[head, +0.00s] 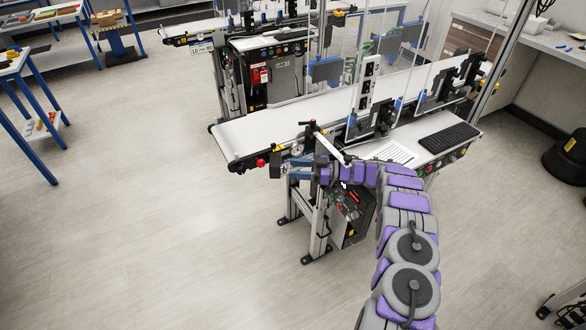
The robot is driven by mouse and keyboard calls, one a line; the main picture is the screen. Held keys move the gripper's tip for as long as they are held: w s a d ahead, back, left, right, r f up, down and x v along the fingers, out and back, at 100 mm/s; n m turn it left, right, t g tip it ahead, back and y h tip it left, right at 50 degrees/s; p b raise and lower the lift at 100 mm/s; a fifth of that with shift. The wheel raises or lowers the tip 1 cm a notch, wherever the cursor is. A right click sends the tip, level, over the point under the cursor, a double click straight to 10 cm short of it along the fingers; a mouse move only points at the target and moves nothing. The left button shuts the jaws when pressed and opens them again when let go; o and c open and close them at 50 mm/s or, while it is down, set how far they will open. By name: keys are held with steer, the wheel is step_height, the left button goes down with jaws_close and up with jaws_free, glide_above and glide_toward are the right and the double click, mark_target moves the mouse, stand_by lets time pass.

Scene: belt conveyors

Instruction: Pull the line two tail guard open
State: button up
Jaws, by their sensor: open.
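The near belt conveyor (280,126) has a white belt, and its tail end roller is at the left. I cannot tell for sure which part is the tail guard. A pale bar (331,148) with a dark, orange-marked upper end slants over the belt's near edge, just beside my wrist, and may belong to it. My purple and grey arm reaches up from the lower right. My gripper (290,167) is open at the conveyor's near side, below the belt edge. Its fingertips are small and partly mixed with the dark frame parts; contact cannot be told.
A red knob (260,163) sits on the near frame edge, left of my gripper. A black control box (352,212) hangs below the conveyor, close to my arm. A second conveyor (270,42) stands behind. The floor (150,220) at left is clear.

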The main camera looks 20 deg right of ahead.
steer(key=p+v, duration=0.1)
steer(key=v, duration=1.4)
steer(key=shift+d, duration=0.3)
steer(key=shift+f, duration=0.2)
